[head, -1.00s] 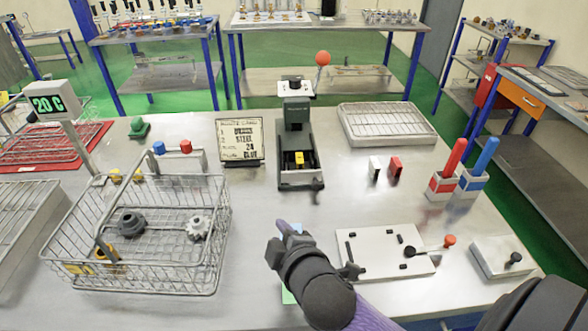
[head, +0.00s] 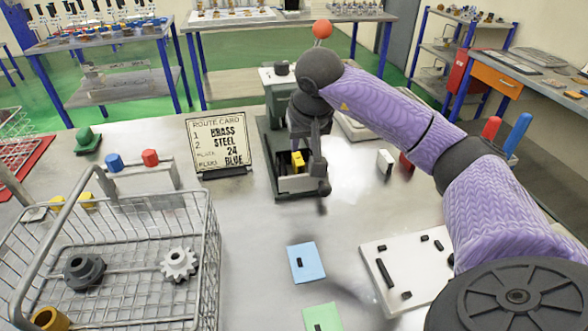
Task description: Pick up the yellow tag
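A small yellow piece (head: 298,161) sits in the dark green bench machine (head: 268,160) at the centre of the table. I cannot tell whether it is the yellow tag. Two more yellow pieces, a left one (head: 54,203) and a right one (head: 87,200), lie behind the wire basket at the left. My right gripper (head: 316,172) is over the machine, pointing down, close beside the yellow piece in the picture. Its fingers are dark against the machine, so their opening and any contact are unclear. My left gripper is out of view.
A route card (head: 219,143) stands left of the machine. The wire basket (head: 209,245) holds gears. A blue plate (head: 306,263) and green plate (head: 322,317) lie in front. A white board (head: 375,262) is at right. Bare table lies between basket and blue plate.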

